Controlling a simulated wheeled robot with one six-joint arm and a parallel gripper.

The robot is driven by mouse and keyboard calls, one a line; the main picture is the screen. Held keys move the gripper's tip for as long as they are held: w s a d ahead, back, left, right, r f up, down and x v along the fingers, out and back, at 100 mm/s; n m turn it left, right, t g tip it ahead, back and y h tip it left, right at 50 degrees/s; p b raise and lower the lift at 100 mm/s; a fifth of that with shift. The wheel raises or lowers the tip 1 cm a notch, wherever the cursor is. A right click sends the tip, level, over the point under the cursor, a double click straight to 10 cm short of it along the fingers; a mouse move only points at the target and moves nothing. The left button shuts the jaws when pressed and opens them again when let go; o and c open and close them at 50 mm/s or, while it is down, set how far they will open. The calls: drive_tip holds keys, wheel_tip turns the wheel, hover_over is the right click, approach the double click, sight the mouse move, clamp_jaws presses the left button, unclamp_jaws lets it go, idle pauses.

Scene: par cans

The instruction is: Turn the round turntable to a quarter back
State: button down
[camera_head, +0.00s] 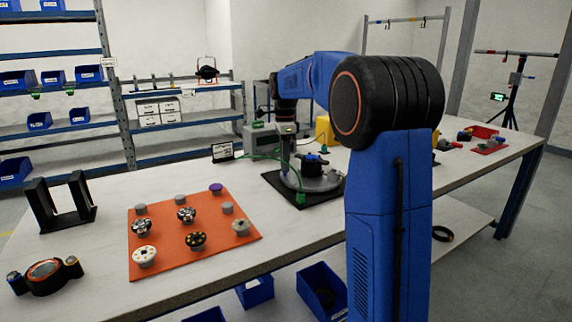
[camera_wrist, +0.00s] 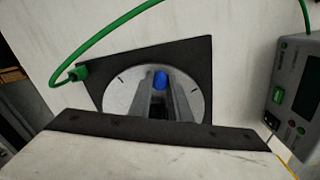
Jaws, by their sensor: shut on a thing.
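The round turntable is a light grey disc (camera_head: 325,184) on a black square mat (camera_head: 270,177) on the bench. In the wrist view the disc (camera_wrist: 119,98) shows short dark marks near its rim, and the mat (camera_wrist: 196,56) is around it. A small blue piece (camera_wrist: 160,78) stands up from the disc. My gripper (camera_wrist: 160,88) is over the disc, with its two grey fingers shut on this blue piece. The fingers hide part of the disc. A green plug (camera_wrist: 76,74) sits at the mat's left corner.
A green cable runs from the plug to a grey box (camera_wrist: 302,95) beside the mat. A black stand (camera_head: 67,215) and a dark round device (camera_head: 45,275) are farther left.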

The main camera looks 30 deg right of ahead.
drive_tip(key=shift+w+d+m, duration=0.25)
drive_tip(key=shift+w+m, duration=0.25)
drive_tip(key=shift+m, duration=0.1)
drive_tip(key=shift+w+d+m, duration=0.2)
drive_tip(key=shift+w+m, duration=0.25)
drive_tip(key=shift+m, duration=0.15)
drive_tip(key=shift+w+d+m, duration=0.55)
drive_tip(key=shift+w+m, duration=0.2)
drive_tip(key=shift+m, duration=0.35)
drive_tip(key=shift+w, duration=0.1)
drive_tip(key=c, duration=1.6)
unclamp_jaws()
drive_tip(key=shift+c, duration=0.2)
drive_tip(key=shift+r, duration=0.1)
wheel_tip(320, 180, up, 17)
drive_tip(key=shift+r, duration=0.15)
